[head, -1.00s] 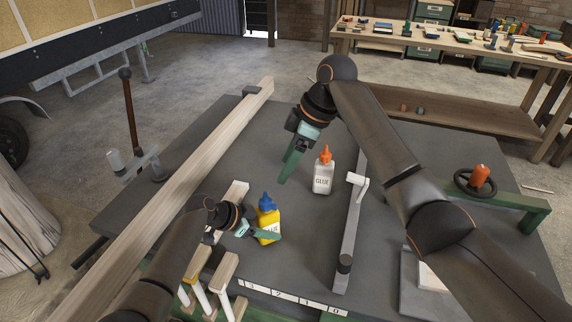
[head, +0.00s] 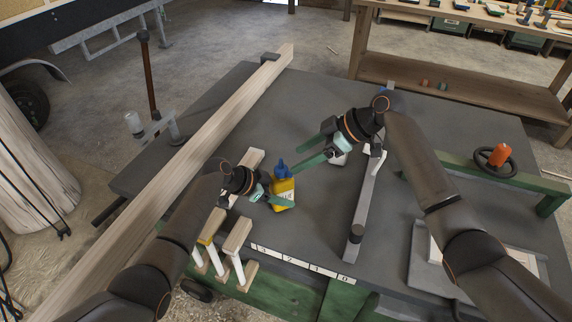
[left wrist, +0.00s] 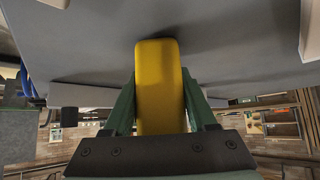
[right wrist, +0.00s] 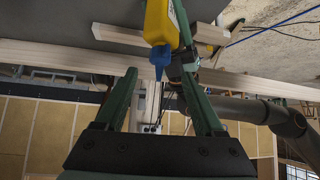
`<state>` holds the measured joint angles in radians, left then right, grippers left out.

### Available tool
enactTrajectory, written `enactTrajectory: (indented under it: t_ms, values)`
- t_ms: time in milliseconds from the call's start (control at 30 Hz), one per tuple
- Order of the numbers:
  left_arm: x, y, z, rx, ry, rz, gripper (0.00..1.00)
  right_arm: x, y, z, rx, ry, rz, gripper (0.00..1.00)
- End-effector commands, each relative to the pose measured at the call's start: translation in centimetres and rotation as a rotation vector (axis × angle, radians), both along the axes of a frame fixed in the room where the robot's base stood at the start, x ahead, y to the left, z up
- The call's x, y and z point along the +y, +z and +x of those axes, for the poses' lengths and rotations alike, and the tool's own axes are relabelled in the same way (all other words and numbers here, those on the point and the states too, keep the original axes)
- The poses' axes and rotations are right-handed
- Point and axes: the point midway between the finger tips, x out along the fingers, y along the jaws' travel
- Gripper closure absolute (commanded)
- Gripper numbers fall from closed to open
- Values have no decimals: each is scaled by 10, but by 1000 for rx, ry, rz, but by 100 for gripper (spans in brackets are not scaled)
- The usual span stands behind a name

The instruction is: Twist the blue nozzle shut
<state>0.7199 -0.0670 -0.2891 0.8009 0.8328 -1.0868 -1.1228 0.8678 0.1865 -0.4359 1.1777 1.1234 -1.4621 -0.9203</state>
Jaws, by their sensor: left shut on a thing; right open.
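My left gripper (head: 269,199) is shut on the yellow bottle's body; the bottle also fills the middle of the left wrist view (left wrist: 160,88). My right gripper (head: 308,158) is open, up and to the right of the nozzle, with its fingers pointing toward it. In the right wrist view the blue nozzle (right wrist: 160,58) shows just beyond the space between the open fingertips, below the yellow bottle (right wrist: 160,22). I cannot tell whether the nozzle touches a finger.
A long wooden beam (head: 215,130) runs along the left. Wooden-handled tools (head: 237,237) stand at the front edge.

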Motion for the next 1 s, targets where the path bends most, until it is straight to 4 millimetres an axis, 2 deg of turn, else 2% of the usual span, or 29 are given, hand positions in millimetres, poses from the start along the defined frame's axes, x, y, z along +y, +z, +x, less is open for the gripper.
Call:
enactTrajectory:
  t_ms: [100, 300, 700, 767, 1000]
  values:
    - [-1, 2, 1, -2, 0, -2, 100, 17, -17, 3, 3, 1, 1, 30]
    - [-1, 2, 1, -2, 0, -2, 100, 35, -35, 8, 2, 1, 0, 30]
    - [-1, 2, 1, -2, 0, -2, 100, 41, -42, 10, -1, 0, -1, 30]
    - [-1, 2, 1, -2, 0, -2, 100, 41, -41, 10, -1, 0, -1, 34]
    - [-1, 2, 1, -2, 0, -2, 100, 41, -41, 10, 0, -1, -1, 61]
